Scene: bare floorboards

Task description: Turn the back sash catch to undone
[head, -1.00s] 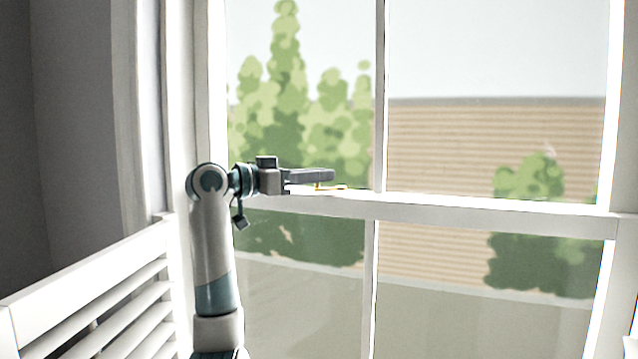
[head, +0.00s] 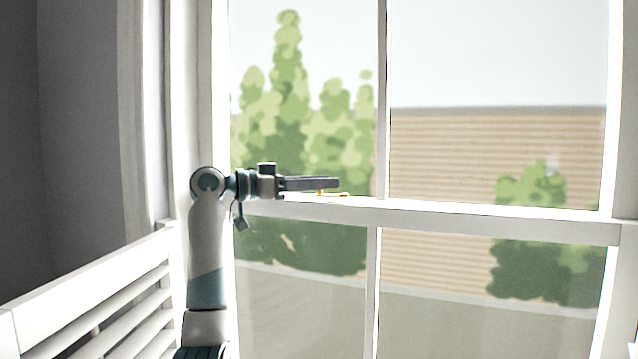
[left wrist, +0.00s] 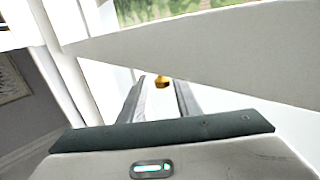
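The sash catch (head: 333,195) is a small brass-coloured piece on top of the window's white meeting rail (head: 480,219), left of the upright bar. My left gripper (head: 338,184) reaches in from the left, level along the rail, with its fingertips at the catch and partly covering it. In the left wrist view the two fingers (left wrist: 163,92) are apart, and the brass catch (left wrist: 162,84) shows in the gap near their tips. I cannot tell whether they touch it, nor which way its lever points. No second catch is distinguishable. My right gripper is not in view.
A white louvred shutter (head: 95,293) stands at the lower left, close to my left arm. The white window frame (head: 185,110) rises behind the arm. Glass panes lie above and below the rail, and the rail is clear to the right of the catch.

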